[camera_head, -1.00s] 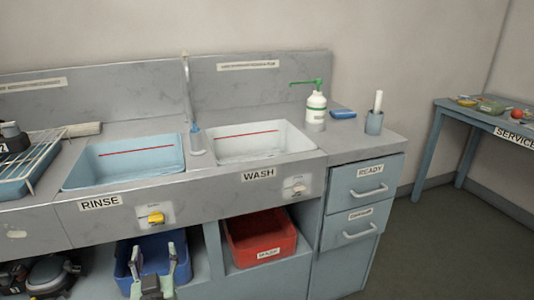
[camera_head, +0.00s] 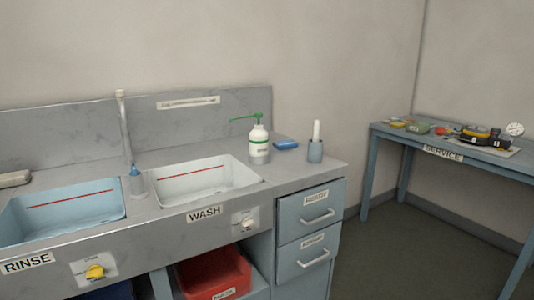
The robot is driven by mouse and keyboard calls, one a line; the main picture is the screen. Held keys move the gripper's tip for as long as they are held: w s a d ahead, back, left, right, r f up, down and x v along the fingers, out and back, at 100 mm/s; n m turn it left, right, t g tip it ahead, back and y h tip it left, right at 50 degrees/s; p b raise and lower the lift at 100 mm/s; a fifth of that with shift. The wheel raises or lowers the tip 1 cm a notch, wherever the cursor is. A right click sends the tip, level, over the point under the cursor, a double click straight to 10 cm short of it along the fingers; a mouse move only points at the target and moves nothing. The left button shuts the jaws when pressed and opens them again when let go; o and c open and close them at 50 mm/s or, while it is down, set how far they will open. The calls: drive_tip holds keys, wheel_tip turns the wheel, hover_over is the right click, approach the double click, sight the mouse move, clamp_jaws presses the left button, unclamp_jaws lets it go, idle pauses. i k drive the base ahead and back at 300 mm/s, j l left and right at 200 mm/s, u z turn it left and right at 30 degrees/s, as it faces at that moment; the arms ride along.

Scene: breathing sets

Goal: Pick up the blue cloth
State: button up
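Drawers (camera_head: 308,211) stand below right. A service table (camera_head: 379,129) bears several items.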

sight(287, 145)
drive_tip(key=u, duration=1.25)
drive_tip(key=z, duration=1.35)
drive_tip(key=i+l, duration=0.45)
drive_tip(key=l, duration=0.15)
drive_tip(key=i+l, duration=0.9)
drive_tip(key=l, duration=0.25)
drive_tip(key=i+j, duration=0.2)
drive_tip(key=i, duration=0.2)
drive_tip(key=i+j, duration=0.25)
drive_tip(key=i, duration=0.1)
